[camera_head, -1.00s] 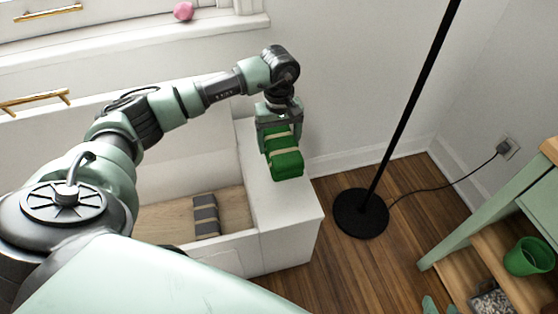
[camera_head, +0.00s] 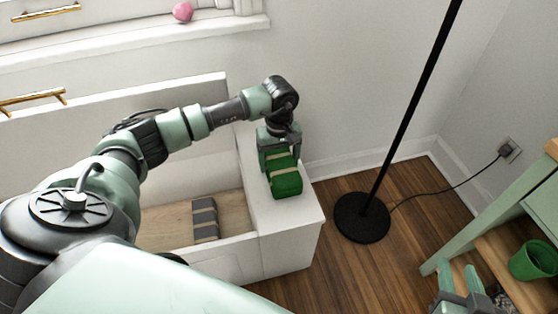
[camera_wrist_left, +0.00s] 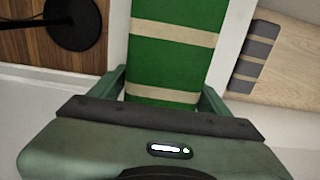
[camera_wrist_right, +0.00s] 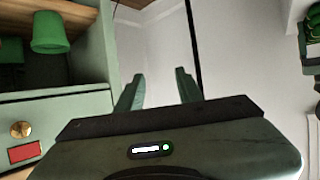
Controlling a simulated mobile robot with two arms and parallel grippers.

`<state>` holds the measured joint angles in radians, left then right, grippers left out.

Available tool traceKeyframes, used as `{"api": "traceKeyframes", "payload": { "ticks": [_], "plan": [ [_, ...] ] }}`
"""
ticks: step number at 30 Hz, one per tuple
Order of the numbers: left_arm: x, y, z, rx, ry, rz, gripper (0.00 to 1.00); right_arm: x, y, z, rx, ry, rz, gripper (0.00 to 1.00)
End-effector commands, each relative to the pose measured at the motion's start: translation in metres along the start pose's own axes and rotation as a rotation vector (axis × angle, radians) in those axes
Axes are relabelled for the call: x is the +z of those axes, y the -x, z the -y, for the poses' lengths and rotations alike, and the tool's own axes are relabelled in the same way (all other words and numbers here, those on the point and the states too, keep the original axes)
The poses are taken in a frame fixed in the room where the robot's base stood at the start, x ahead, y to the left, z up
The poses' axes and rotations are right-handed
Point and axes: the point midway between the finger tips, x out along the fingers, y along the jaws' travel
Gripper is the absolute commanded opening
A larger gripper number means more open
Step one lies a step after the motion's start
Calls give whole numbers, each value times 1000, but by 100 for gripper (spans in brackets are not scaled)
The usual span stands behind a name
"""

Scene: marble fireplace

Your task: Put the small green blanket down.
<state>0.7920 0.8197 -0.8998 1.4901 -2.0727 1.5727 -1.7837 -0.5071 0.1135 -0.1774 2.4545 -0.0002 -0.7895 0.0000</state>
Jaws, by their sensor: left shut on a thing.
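The small green blanket (camera_head: 285,182) is a folded green bundle with beige stripes. My left gripper (camera_head: 280,158) is shut on it, with a finger on each side, over the white end top of the bench (camera_head: 295,215). The blanket (camera_wrist_left: 175,55) also shows between the fingers in the left wrist view. It is low over the white top; I cannot tell whether it touches. My right gripper (camera_head: 458,278) is at the lower right in the head view. Its fingers (camera_wrist_right: 158,90) are apart with nothing between them in the right wrist view.
A grey striped folded blanket (camera_head: 204,219) lies in the open bench compartment (camera_head: 165,225). A black lamp base (camera_head: 362,217) and pole stand right of the bench. A green pot (camera_head: 532,260) sits on a shelf at the right. A pink ball (camera_head: 183,11) is on the sill.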

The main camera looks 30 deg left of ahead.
Motion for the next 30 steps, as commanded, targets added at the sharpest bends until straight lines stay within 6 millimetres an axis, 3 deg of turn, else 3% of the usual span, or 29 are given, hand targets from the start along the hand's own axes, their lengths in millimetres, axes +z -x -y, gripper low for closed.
{"api": "traceKeyframes", "payload": {
  "ticks": [7, 8, 10, 22, 25, 30],
  "plan": [
    [0, -2, 0, 1, 0, -1, 29, -7, -1, 1, -2, 0, -35, 36],
    [0, -2, 0, 0, 0, 0, 80, -8, -1, 1, -3, 0, -39, 36],
    [0, -2, 0, 0, 0, 0, 99, -9, -1, 1, -3, 0, -42, 36],
    [0, 0, 0, 0, 0, 0, 99, -7, -1, 1, -3, 0, -30, 36],
    [0, 7, 0, 1, 0, -1, 99, 6, 2, -2, 3, -1, 39, 36],
    [-1, 38, -1, 3, -1, -3, 99, 40, 14, -6, 13, -2, 210, 36]
  ]
}}
